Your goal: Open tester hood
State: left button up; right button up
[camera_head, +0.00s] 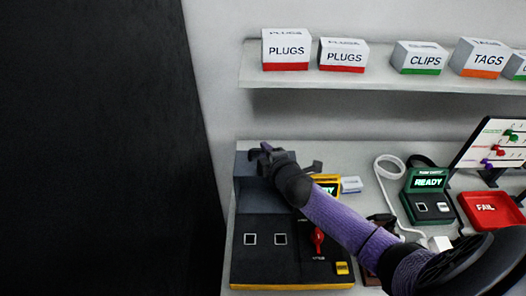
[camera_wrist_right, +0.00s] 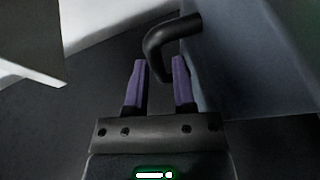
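The tester (camera_head: 265,262) is a dark box with a yellow base edge, two square sockets, a red switch (camera_head: 318,238) and a yellow button. A grey-blue block, seemingly its hood (camera_head: 245,192), stands at its back; I cannot tell how far it is open. My right gripper (camera_head: 262,158) is at the top of this block. In the right wrist view, its purple fingers (camera_wrist_right: 159,68) are apart, with the end of a bent black handle (camera_wrist_right: 158,42) between them. The handle joins a grey-blue panel (camera_wrist_right: 245,60). Contact is unclear. My left gripper is out of view.
A shelf (camera_head: 380,84) above holds PLUGS, CLIPS and TAGS boxes. Right of my arm are a green READY device (camera_head: 428,190), a white cable (camera_head: 383,185), a red FAIL tray (camera_head: 490,232) and a board (camera_head: 492,140). My arm covers part of a yellow-framed display (camera_head: 328,181).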

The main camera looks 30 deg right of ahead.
jog(key=shift+w+d+f, duration=0.1)
jog(key=shift+w+f, duration=0.1)
jog(key=shift+w, duration=0.5)
grip_shut()
dwell(1.0)
